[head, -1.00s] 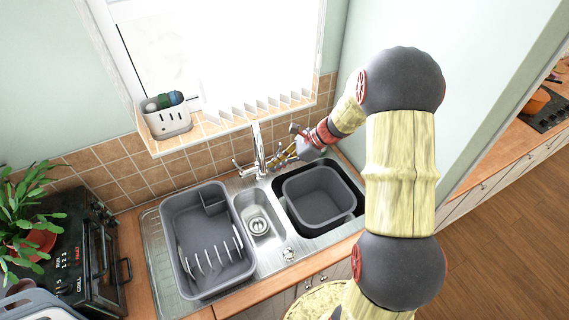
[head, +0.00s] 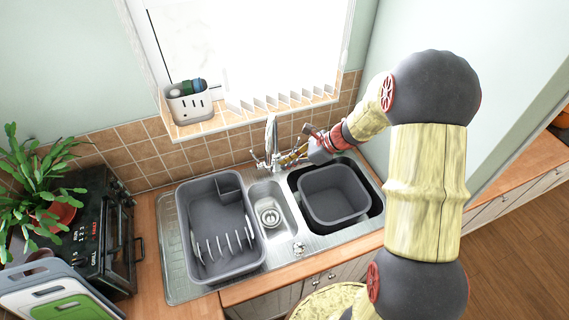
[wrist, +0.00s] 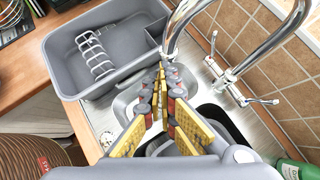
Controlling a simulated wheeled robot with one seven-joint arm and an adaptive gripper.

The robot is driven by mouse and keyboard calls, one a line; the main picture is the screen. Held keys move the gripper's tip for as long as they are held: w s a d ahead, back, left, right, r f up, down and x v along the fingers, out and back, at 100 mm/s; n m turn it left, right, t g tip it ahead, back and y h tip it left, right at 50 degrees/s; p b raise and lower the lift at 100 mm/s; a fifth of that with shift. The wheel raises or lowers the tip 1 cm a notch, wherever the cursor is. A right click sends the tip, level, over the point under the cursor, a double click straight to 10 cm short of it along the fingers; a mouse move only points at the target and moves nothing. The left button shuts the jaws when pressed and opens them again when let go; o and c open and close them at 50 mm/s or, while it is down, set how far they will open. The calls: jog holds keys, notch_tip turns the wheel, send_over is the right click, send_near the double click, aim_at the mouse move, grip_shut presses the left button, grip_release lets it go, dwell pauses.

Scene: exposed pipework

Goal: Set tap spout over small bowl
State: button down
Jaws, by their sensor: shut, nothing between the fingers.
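The chrome tap (head: 271,140) stands behind the sink, with a tall arched spout. In the wrist view the spout (wrist: 178,28) curves down close beside my fingertips; whether they touch it I cannot tell. The small bowl (head: 269,213) is the narrow middle basin with a round drain; in the wrist view part of it (wrist: 124,104) shows left of the fingers. In the head view the spout seems to point forward, roughly in line with the small bowl. My gripper (head: 284,160) is shut and empty, just right of the tap; its fingers (wrist: 163,72) meet in the wrist view.
A grey dish rack tub (head: 222,262) sits left of the small bowl. A grey basin (head: 335,195) stands in the black right bowl. A tiled wall (head: 150,155) and window sill are close behind the tap. A green bottle (wrist: 292,169) is at the wrist view's lower right.

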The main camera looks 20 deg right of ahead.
jog(key=s+v, duration=0.1)
jog(key=v, duration=1)
jog(key=shift+s+f, duration=0.15)
jog(key=shift+f, duration=0.15)
jog(key=s+a+f+n+g+h+b, duration=0.25)
jog(key=s+n+h+b, duration=0.2)
jog(key=s+n, duration=0.85)
jog(key=s+a+f+n+t+h+b, duration=0.2)
jog(key=s+a+n+b, duration=0.6)
jog(key=b, duration=0.8)
jog(key=s+n+t+h, duration=0.1)
jog(key=n, duration=0.2)
jog(key=shift+s+a+f, duration=0.15)
jog(key=shift+a+f, duration=0.05)
jog(key=shift+f, duration=0.05)
jog(key=shift+t, duration=0.25)
